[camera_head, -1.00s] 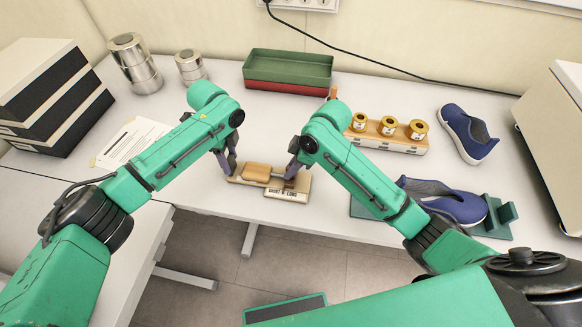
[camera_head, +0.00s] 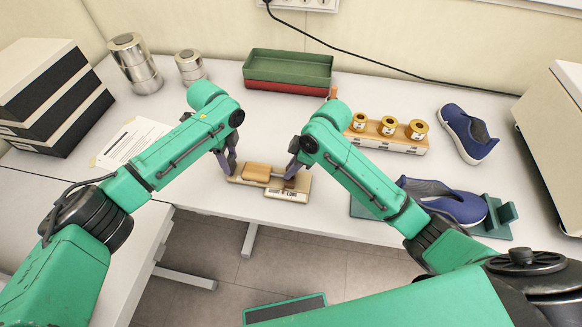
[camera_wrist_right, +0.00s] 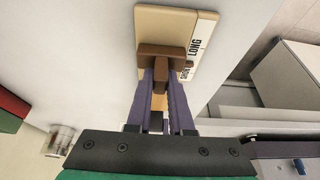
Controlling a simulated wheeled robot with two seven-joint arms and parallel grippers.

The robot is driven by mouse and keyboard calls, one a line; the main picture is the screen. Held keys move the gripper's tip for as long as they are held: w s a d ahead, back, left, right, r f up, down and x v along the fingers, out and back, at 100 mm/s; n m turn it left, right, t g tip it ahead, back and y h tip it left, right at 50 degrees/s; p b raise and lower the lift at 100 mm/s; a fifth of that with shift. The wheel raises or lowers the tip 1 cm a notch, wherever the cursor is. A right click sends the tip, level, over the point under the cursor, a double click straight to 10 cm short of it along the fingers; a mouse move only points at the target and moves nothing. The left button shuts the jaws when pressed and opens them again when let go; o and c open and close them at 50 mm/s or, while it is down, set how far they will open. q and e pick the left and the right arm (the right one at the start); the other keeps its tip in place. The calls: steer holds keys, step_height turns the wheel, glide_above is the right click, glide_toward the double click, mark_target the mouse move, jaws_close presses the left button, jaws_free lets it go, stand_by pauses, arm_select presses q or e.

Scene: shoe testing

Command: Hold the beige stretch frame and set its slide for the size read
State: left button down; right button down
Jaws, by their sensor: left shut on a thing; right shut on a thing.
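The beige stretch frame (camera_head: 300,187) lies on the white table near its front edge, with a tan block on its left part and a white label reading "SHORT" and "LONG" at its right front. My left gripper (camera_head: 229,172) is shut on the frame's left end. My right gripper (camera_head: 291,178) is shut on the brown slide at the frame's right part. In the right wrist view the brown slide (camera_wrist_right: 168,54) sits between the fingertips of my right gripper (camera_wrist_right: 160,78), beside the label (camera_wrist_right: 200,42). The exact slide setting is too small to read.
Behind stand a green tray (camera_head: 288,66) on a red one and a rack (camera_head: 385,140) with gold spools. Blue shoes lie at right, one (camera_head: 445,200) on a green stand. A paper sheet (camera_head: 133,142), metal cans (camera_head: 136,62) and stacked boxes (camera_head: 45,95) are at left.

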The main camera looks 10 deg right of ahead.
steer(key=shift+s+d, duration=0.25)
steer(key=shift+d, duration=0.4)
steer(key=shift+s+d, duration=0.2)
steer(key=shift+d, duration=0.4)
steer(key=c, duration=0.8)
jaws_free()
steer(key=shift+r, duration=0.1)
steer(key=v, duration=1.2)
steer(key=shift+s, duration=0.1)
